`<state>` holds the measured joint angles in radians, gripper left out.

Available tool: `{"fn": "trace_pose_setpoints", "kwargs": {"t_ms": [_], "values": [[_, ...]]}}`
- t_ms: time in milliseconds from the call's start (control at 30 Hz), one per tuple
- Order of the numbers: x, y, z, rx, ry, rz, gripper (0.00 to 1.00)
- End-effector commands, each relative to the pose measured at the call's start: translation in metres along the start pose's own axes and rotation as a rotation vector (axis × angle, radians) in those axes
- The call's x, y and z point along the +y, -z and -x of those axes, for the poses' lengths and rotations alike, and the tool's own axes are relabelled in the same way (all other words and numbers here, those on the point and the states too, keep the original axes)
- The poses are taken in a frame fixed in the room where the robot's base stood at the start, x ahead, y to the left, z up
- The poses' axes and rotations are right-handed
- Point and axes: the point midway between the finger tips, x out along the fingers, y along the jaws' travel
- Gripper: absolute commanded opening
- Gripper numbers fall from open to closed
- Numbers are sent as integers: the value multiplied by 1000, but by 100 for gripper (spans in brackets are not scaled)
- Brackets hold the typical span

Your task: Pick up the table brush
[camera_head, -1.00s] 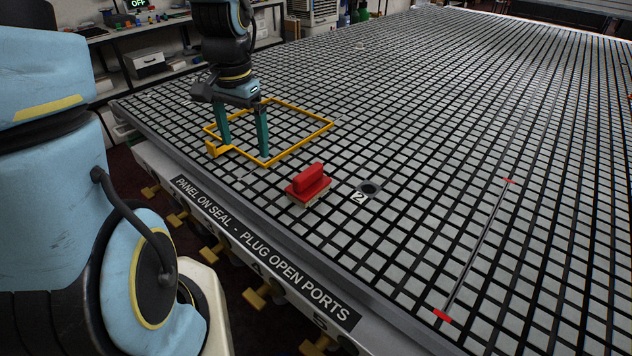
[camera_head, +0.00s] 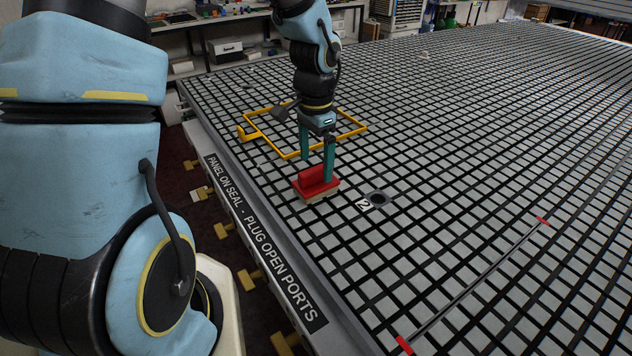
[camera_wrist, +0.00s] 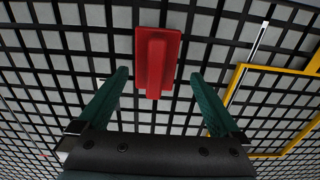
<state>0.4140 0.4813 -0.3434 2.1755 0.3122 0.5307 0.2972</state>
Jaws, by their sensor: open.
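The table brush (camera_head: 312,187) is a red block with a raised red grip and a pale underside. It sits on the grid table (camera_head: 460,200) near the front edge, beside the port marked 2. In the wrist view the brush (camera_wrist: 157,62) lies ahead of the fingertips, roughly centred between them. My gripper (camera_head: 317,168) is open, its two green fingers pointing down at the brush. In the head view one finger overlaps the brush's right side; I cannot tell if it touches. The wrist view shows the gripper (camera_wrist: 158,76) empty, with nothing between its fingers.
A yellow frame (camera_head: 355,127) lies flat on the table behind the brush. A thin rod with red ends (camera_head: 470,288) lies further right. The remaining table near the brush is clear.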

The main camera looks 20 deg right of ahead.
Motion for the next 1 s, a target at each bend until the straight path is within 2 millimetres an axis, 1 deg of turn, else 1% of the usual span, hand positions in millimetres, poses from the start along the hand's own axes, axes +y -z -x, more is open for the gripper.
{"fn": "trace_pose_setpoints", "kwargs": {"t_ms": [167, 300, 400, 500, 700, 733, 767, 1000], "values": [[4, -3, -14, -4, -3, -1, 100], [8, -5, -36, -5, -3, -2, 100], [7, -4, -48, -3, -1, 0, 100], [7, -4, -53, -1, 0, -1, 100], [6, -4, -54, 0, 1, 0, 100], [6, -4, -54, 0, 1, 0, 99], [6, -4, -54, 0, 1, 0, 96], [6, -4, -54, 0, 1, 1, 68]]}}
